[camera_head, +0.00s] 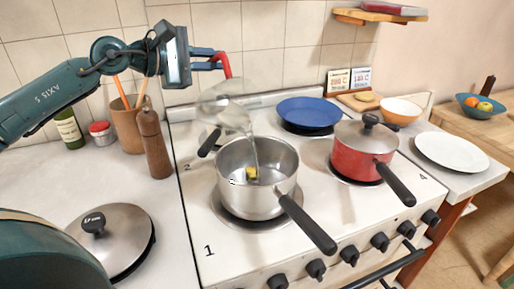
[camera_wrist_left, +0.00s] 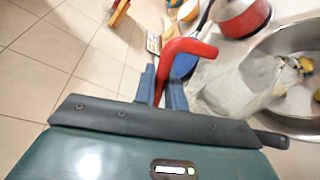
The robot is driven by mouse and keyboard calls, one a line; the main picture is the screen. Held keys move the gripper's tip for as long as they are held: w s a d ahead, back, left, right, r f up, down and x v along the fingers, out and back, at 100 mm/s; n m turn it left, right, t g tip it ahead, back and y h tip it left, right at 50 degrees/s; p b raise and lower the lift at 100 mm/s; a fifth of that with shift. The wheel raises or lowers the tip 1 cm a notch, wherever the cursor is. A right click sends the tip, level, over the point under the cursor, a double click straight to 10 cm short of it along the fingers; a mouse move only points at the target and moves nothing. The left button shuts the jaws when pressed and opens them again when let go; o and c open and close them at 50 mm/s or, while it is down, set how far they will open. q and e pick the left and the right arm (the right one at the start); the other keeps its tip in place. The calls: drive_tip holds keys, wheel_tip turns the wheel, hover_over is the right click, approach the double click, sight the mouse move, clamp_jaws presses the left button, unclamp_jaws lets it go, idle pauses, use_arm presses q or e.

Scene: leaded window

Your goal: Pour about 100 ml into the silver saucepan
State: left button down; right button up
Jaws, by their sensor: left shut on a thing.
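My left gripper (camera_head: 212,60) is shut on the red handle of a clear jug (camera_head: 222,103). The jug is tilted over the silver saucepan (camera_head: 256,195), its mouth toward the pan. A thin clear stream runs from it down into the pan. The pan stands on the front left burner, its black handle toward the front right. Something yellow lies inside. In the left wrist view the gripper (camera_wrist_left: 165,88) holds the red handle, with the jug (camera_wrist_left: 228,85) beside the saucepan (camera_wrist_left: 268,42). The liquid level is hard to read. My right gripper is not in view.
A lidded red saucepan (camera_head: 359,153) stands right of the silver pan. A brown mill (camera_head: 153,145) and utensil pot (camera_head: 125,125) stand left of the stove. A loose lid (camera_head: 120,240) lies on the left counter.

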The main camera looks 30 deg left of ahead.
use_arm(q)
drive_tip(key=a+f+n+b, duration=0.1)
drive_tip(key=w+a+n+h+b, duration=0.1)
drive_tip(key=n+b, duration=0.1)
drive_tip(key=shift+w+a+f, duration=0.1)
drive_tip(key=shift+a+f, duration=0.25)
drive_tip(key=shift+w+a+f+n+h, duration=0.25)
drive_tip(key=shift+w+a+n+h, duration=0.15)
drive_tip(key=shift+a+n, duration=0.35)
drive_tip(key=shift+w+a+n, duration=0.2)
drive_tip(key=shift+a+n, duration=0.25)
drive_tip(key=shift+n, duration=0.1)
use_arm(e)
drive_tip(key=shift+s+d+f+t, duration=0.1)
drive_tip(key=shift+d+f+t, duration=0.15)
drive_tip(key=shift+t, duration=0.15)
use_arm(q)
drive_tip(key=w+a+f+n+t+h+b, duration=0.1)
drive_tip(key=w+a+f+n+b, duration=0.1)
drive_tip(key=a+f+n, duration=0.2)
drive_tip(key=shift+w+a+f+n, duration=0.2)
drive_tip(key=shift+a+f+n, duration=0.15)
drive_tip(key=shift+f+n, duration=0.7)
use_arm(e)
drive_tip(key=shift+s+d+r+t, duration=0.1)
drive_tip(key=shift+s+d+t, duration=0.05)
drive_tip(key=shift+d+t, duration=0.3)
